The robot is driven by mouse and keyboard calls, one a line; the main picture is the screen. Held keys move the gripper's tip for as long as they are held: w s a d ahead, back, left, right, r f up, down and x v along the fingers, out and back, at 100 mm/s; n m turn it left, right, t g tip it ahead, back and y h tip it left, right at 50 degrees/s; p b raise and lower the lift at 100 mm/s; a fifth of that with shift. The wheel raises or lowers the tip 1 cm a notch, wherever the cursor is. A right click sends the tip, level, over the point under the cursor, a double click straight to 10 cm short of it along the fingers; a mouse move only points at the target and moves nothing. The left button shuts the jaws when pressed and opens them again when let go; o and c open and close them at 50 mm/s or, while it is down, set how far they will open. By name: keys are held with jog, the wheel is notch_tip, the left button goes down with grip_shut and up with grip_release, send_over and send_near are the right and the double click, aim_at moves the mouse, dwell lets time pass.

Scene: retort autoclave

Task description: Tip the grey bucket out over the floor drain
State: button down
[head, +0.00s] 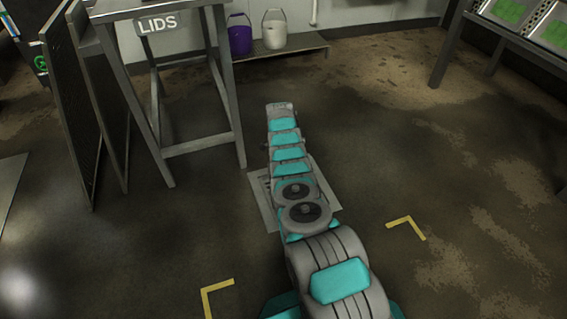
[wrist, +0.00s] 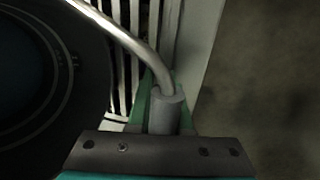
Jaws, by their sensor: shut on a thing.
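In the wrist view the grey bucket (wrist: 68,98) fills the left side as a dark round rim, cut off by the frame. Its inside looks dark bluish; I cannot tell how much it holds. A bent metal handle rises from it to a grey cylindrical grip. My gripper (wrist: 165,105) is shut on that grip, with green fingers around it. The floor drain (wrist: 202,50) shows behind as a pale frame with dark slots. In the head view the drain (head: 328,208) is a pale square plate, partly covered by my arm. The held bucket and gripper are hidden there.
A metal table with a LIDS sign (head: 158,24) stands left of the drain. A purple bucket (head: 240,38) and a white bucket (head: 274,36) sit on a low rack at the back. Yellow corner marks (head: 408,226) lie on the floor. The floor at right is clear.

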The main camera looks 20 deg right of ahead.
jog(key=shift+s+a+f+p, duration=0.15)
jog(key=shift+s+f+p, duration=0.2)
jog(key=shift+s+f, duration=0.55)
jog(key=shift+w+a+r, duration=0.15)
jog(key=shift+a+r, duration=0.05)
jog(key=shift+r+p, duration=0.45)
jog(key=shift+p, duration=0.15)
jog(key=shift+d+r+p, duration=0.15)
jog(key=shift+r+p, duration=0.6)
jog(key=shift+r, duration=0.1)
jog(key=shift+d+r+p, duration=0.1)
jog(key=shift+r+p, duration=0.6)
jog(key=shift+r, duration=0.15)
jog(key=shift+s+d+r+p, duration=0.1)
jog(key=shift+s+r+p, duration=0.1)
jog(key=shift+r+p, duration=0.45)
jog(key=shift+s+r+t+p, duration=0.3)
jog(key=shift+r+p, duration=0.4)
jog(key=shift+r, duration=0.05)
jog(key=shift+s+r+p, duration=0.4)
jog(key=shift+p, duration=0.05)
jog(key=shift+r, duration=0.1)
